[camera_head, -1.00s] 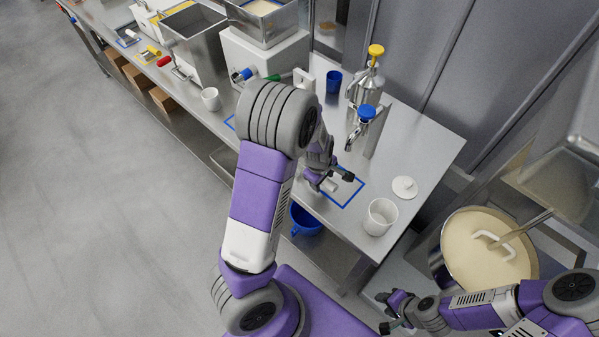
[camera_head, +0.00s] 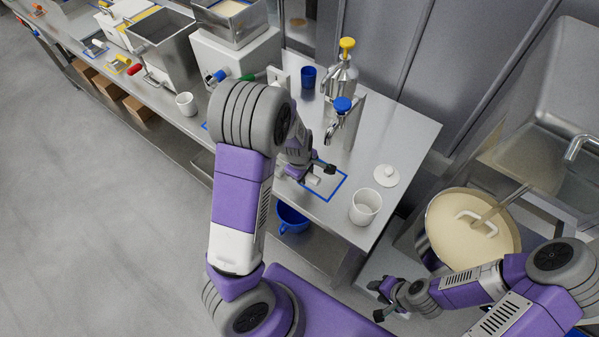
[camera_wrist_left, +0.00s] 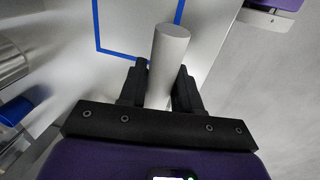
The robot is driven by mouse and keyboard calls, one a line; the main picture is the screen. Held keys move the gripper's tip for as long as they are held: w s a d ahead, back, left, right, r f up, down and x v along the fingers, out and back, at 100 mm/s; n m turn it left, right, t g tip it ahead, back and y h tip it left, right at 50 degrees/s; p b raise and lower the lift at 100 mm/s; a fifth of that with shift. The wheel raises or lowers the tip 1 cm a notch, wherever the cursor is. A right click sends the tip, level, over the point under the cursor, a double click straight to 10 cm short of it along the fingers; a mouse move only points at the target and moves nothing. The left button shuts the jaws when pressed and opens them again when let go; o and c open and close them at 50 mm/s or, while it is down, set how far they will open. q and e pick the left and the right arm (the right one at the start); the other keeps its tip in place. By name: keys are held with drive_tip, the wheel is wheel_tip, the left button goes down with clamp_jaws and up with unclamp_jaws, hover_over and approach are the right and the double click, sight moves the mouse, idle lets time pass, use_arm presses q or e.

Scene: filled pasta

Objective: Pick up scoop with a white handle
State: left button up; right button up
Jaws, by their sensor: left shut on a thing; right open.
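My left gripper (camera_head: 313,174) is shut on the white handle (camera_head: 314,181) of the scoop, at the blue outlined rectangle on the steel counter. In the left wrist view the pale, rounded handle (camera_wrist_left: 169,65) stands between the two black fingers of the left gripper (camera_wrist_left: 160,85). The rest of the scoop is hidden, and I cannot tell whether it is clear of the counter. My right gripper (camera_head: 384,299) is open and empty, low in front of the large pot.
A white cup (camera_head: 365,208) and a white lid (camera_head: 386,176) stand right of the blue outline (camera_head: 333,191). A blue container (camera_head: 292,217) is below the counter.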

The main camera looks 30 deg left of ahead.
use_arm(q)
wheel_tip(320, 180, up, 17)
drive_tip(key=p, duration=0.5)
drive_tip(key=shift+r, duration=0.2)
idle(0.3)
